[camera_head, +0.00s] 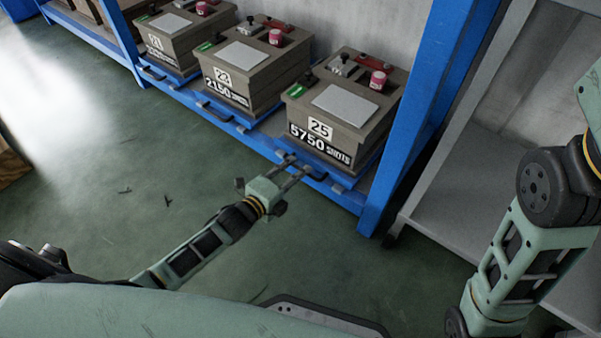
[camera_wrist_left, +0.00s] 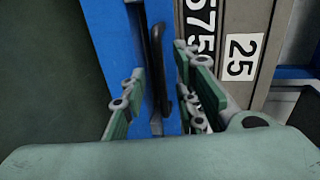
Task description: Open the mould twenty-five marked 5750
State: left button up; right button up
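Mould 25 (camera_head: 345,130) is a grey-brown box on the blue rack, with a white "25" label (camera_head: 320,129) and "5750 SHOTS" on its front. It also shows in the left wrist view (camera_wrist_left: 262,20), with its labels turned sideways. It sits on a blue drawer (camera_head: 345,193) with a black bar handle (camera_wrist_left: 157,65) on its front. My left gripper (camera_head: 296,165) is at this drawer front. In the left wrist view its fingers are apart, one on each side of the handle, with gaps visible. My right arm shows at the right; its gripper is out of view.
Mould 22 (camera_head: 240,80), marked 2150, and mould 21 (camera_head: 172,48) stand to the left on similar blue drawers. A blue rack post (camera_head: 410,120) rises right of mould 25, with a grey cabinet (camera_head: 470,185) beyond. Green floor (camera_head: 130,150) in front is mostly clear.

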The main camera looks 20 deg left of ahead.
pick_arm(q)
jog(key=shift+b+x, duration=0.5)
jog(key=shift+x, duration=0.8)
jog(key=shift+c, duration=0.4)
grip_shut()
